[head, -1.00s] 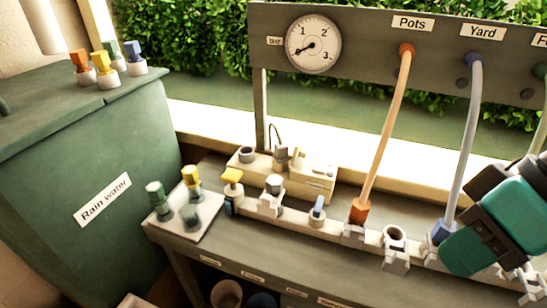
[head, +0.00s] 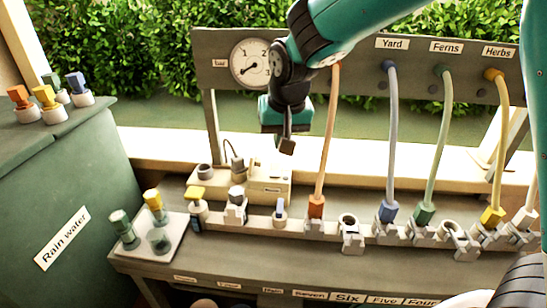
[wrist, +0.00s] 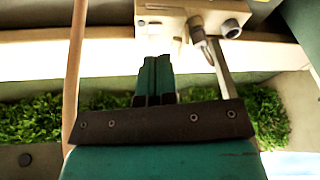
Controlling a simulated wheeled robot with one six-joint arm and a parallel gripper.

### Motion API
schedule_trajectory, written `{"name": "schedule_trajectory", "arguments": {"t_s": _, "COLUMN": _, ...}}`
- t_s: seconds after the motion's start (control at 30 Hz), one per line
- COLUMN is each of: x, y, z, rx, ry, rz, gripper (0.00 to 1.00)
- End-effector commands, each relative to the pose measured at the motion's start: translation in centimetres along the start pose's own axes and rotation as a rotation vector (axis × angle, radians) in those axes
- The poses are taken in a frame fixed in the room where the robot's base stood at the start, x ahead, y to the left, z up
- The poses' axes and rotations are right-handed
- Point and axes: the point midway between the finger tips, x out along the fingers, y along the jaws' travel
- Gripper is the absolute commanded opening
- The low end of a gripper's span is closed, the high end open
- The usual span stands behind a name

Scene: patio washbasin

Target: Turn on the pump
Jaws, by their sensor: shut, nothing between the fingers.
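The pump appears to be the cream box (head: 270,185) at the back of the bench, under the pressure gauge. It has a small label on its front, a grey round fitting (head: 204,171) at its left end and a grey part with a thin dark cable (head: 237,162). The box also shows at the top of the wrist view (wrist: 178,20). My gripper (head: 286,146) is shut and empty, above and behind the box, apart from it. In the wrist view its closed fingers (wrist: 156,66) point toward the box. I cannot make out the switch clearly.
The gauge (head: 250,63) needle points low left. Hoses run from the board to a rail of fittings (head: 300,222); the orange hose (head: 328,135) stands just right of my gripper. A tray (head: 168,243) with valves sits left. The green rain-water tank (head: 65,195) is far left.

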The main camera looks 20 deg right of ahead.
Motion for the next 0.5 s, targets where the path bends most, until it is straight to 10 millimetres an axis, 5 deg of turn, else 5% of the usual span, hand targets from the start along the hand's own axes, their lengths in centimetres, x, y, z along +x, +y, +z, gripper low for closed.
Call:
{"name": "schedule_trajectory", "arguments": {"t_s": 0.1, "x": 3.0, "y": -0.2, "z": -4.2, "rx": 0.127, "ry": 0.061, "rz": 0.079, "gripper": 0.00}}
{"name": "schedule_trajectory", "arguments": {"t_s": 0.2, "x": 4.7, "y": 0.0, "z": -6.3, "rx": 0.204, "ry": 0.104, "rz": 0.123, "gripper": 0.00}}
{"name": "schedule_trajectory", "arguments": {"t_s": 0.5, "x": 7.4, "y": 0.5, "z": -8.1, "rx": 0.268, "ry": 0.143, "rz": 0.160, "gripper": 0.00}}
